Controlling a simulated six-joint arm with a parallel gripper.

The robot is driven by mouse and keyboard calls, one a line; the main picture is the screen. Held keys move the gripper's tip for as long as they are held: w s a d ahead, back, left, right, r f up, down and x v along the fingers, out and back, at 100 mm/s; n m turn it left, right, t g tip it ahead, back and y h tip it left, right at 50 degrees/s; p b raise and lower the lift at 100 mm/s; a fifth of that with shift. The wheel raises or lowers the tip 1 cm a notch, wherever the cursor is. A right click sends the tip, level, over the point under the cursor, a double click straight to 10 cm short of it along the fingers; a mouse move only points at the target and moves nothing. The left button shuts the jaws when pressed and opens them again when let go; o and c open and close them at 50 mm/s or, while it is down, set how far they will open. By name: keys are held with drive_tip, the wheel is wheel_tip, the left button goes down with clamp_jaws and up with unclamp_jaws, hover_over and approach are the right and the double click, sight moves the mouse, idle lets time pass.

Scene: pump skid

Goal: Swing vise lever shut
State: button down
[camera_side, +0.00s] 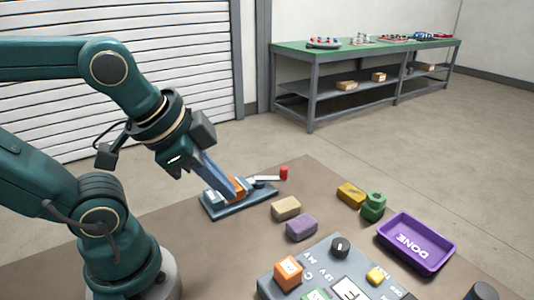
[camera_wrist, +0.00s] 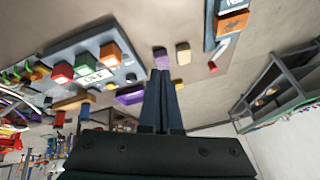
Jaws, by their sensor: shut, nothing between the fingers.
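The vise (camera_side: 222,211) has a blue-grey base and stands on the brown table, with an orange block (camera_side: 236,187) at its jaws. Its pale lever (camera_side: 264,178) points right and ends in a red knob (camera_side: 284,172). In the wrist view the vise (camera_wrist: 209,28) is at the top right, with the orange block (camera_wrist: 233,22) and the red knob (camera_wrist: 212,66). My gripper (camera_side: 234,194) is shut and empty, its fingers angled down and overlapping the vise in the side view. In the wrist view my gripper (camera_wrist: 160,72) is apart from the knob; contact with the vise cannot be told.
Tan (camera_side: 286,208) and purple (camera_side: 301,228) blocks lie right of the vise. A yellow block (camera_side: 351,195), green part (camera_side: 373,206), purple DONE tray (camera_side: 416,243) and control panel (camera_side: 268,287) are farther right or nearer. A green-topped bench (camera_side: 290,47) stands behind.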

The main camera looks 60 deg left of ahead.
drive_tip(key=w+a+r+m+y, duration=0.25)
drive_tip(key=w+m, duration=0.45)
drive_tip(key=m, duration=0.8)
drive_tip(key=w+a+f+m+g, duration=0.2)
drive_tip(key=w+f+m, duration=0.2)
drive_tip(key=w+m, duration=0.2)
drive_tip(key=shift+w+a+f+m+g, duration=0.3)
drive_tip(key=shift+w+m+g, duration=0.1)
drive_tip(key=shift+w, duration=0.25)
drive_tip(key=shift+f, duration=0.1)
